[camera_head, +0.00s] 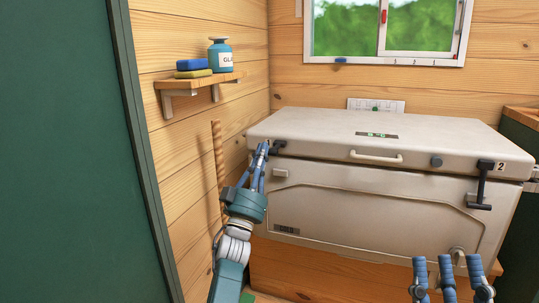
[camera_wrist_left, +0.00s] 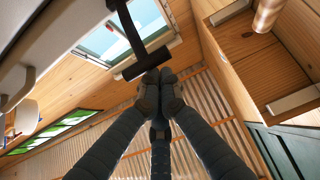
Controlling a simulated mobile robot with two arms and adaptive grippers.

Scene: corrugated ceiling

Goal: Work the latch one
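The pale chest (camera_head: 350,205) stands against the back wall with its lid down. Latch one (camera_head: 278,147) is the black latch at the lid's front left. It stands out from the front, away from the pale catch (camera_head: 280,173) below it. In the left wrist view its dark bar and crosspiece (camera_wrist_left: 142,64) show just beyond my fingertips. My left gripper (camera_head: 261,152) is at this latch with its fingers drawn together. The tips (camera_wrist_left: 160,88) are at the crosspiece; I cannot tell if they touch. My right gripper (camera_head: 447,262) is low at the right, fingers spread, empty.
A second black latch (camera_head: 480,188), marked 2, hangs down at the chest's front right. A pale handle (camera_head: 376,156) is on the lid front. A wall shelf (camera_head: 200,82) with a bottle and sponges is at the left. A green panel (camera_head: 65,150) fills the far left.

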